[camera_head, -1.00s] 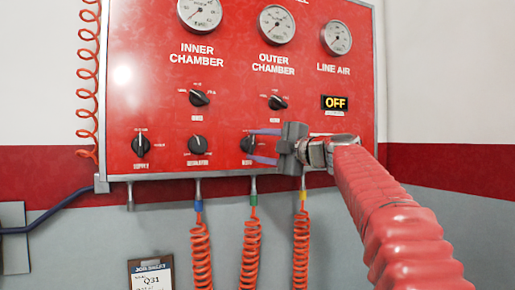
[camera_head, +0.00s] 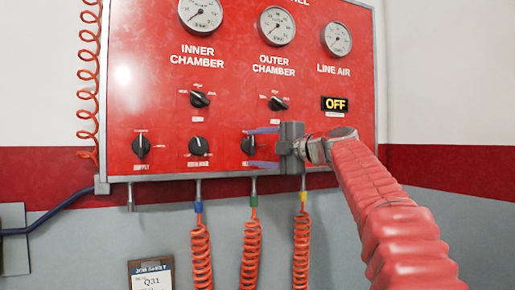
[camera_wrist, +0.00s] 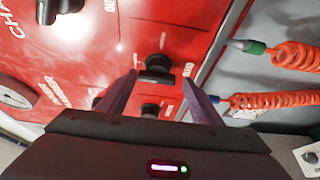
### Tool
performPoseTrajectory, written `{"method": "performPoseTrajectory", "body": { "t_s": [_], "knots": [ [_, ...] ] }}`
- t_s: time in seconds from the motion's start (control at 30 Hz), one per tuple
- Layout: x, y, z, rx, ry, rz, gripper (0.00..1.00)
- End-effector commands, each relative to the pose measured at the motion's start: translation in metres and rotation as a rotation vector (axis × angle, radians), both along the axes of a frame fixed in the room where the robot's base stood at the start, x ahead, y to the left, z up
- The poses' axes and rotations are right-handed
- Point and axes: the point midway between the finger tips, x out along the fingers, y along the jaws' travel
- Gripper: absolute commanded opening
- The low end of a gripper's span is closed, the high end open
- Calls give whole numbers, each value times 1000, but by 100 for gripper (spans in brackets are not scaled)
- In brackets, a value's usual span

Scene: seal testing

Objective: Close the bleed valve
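The likely bleed valve is the black knob (camera_head: 247,149) at the right end of the red panel's bottom row. Its label is partly hidden and too blurred to read. My gripper (camera_head: 252,148) comes in from the right, with its two purple fingers apart, one above and one below this knob. In the wrist view the knob (camera_wrist: 157,66) appears between and just past the fingertips (camera_wrist: 160,76), with gaps at both sides. The gripper is open and holds nothing. Whether a finger touches the knob cannot be told.
The regulator knob (camera_head: 198,146) and supply knob (camera_head: 141,146) are to the left. Two selector knobs (camera_head: 199,99) (camera_head: 277,103) sit above, under gauges. The line air display (camera_head: 335,103) reads OFF. Orange coiled hoses (camera_head: 250,255) hang below the panel.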

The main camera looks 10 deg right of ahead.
Motion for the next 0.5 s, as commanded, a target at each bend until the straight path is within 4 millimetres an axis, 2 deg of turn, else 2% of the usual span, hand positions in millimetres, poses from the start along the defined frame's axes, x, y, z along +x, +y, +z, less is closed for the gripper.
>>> {"method": "performPoseTrajectory", "body": {
  "t_s": [0.1, 0.5],
  "knots": [
    [0, -1, 2, 2, -3, -2, 66],
    [-8, -7, 4, 3, -5, -6, 66]
  ]
}}
